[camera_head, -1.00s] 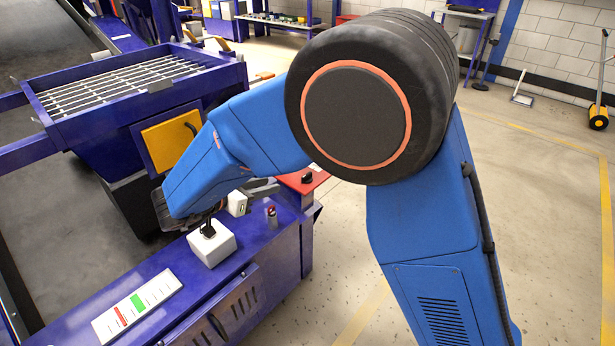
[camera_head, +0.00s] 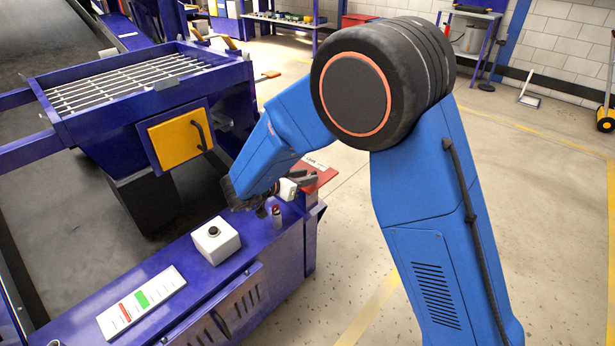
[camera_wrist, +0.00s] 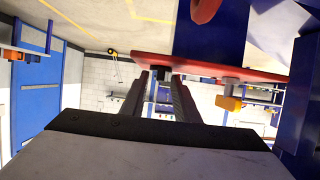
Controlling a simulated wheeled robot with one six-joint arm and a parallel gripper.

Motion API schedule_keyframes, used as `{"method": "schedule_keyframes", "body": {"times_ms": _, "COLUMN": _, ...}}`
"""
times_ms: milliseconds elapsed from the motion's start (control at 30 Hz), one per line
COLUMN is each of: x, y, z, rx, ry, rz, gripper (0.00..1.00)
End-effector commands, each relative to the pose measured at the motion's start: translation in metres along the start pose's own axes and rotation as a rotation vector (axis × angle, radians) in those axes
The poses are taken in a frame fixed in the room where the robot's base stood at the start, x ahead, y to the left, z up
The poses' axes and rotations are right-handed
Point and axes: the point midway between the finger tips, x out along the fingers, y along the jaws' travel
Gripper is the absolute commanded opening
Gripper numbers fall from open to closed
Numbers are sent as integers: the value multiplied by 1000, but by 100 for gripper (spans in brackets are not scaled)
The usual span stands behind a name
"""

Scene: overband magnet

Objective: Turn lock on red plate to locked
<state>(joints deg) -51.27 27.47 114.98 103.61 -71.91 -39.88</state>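The red plate (camera_head: 322,176) sits at the far right end of the purple frame in the head view, partly covered by my arm. In the wrist view, which looks upside down, the red plate (camera_wrist: 215,69) runs across the upper middle. A black knob, seemingly the lock (camera_wrist: 163,92), shows at the plate between my fingers; its setting cannot be read. My gripper (camera_wrist: 160,78) is open, with one finger on each side of the knob in the picture. Contact cannot be told. In the head view my gripper (camera_head: 302,180) is at the plate and hides the knob.
A white box with a black button (camera_head: 215,240) and a small red-topped post (camera_head: 276,213) stand on the purple frame near my wrist. A yellow hatch (camera_head: 180,138) is behind. A yellow piece (camera_wrist: 229,103) shows beside the plate. Floor to the right is open.

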Motion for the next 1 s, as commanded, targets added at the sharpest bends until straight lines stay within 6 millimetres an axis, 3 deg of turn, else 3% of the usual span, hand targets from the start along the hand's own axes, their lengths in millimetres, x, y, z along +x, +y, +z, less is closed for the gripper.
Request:
{"method": "schedule_keyframes", "body": {"times_ms": 200, "x": 13, "y": 0, "z": 0, "rx": 1, "ry": 0, "rz": -1, "gripper": 28}}
{"method": "schedule_keyframes", "body": {"times_ms": 467, "x": 14, "y": 0, "z": 0, "rx": 0, "ry": 0, "rz": -1, "gripper": 28}}
{"method": "schedule_keyframes", "body": {"times_ms": 600, "x": 14, "y": 0, "z": 0, "rx": 0, "ry": 0, "rz": -1, "gripper": 0}}
{"method": "schedule_keyframes", "body": {"times_ms": 1000, "x": 14, "y": 1, "z": 0, "rx": -15, "ry": 0, "rz": -33, "gripper": 0}}
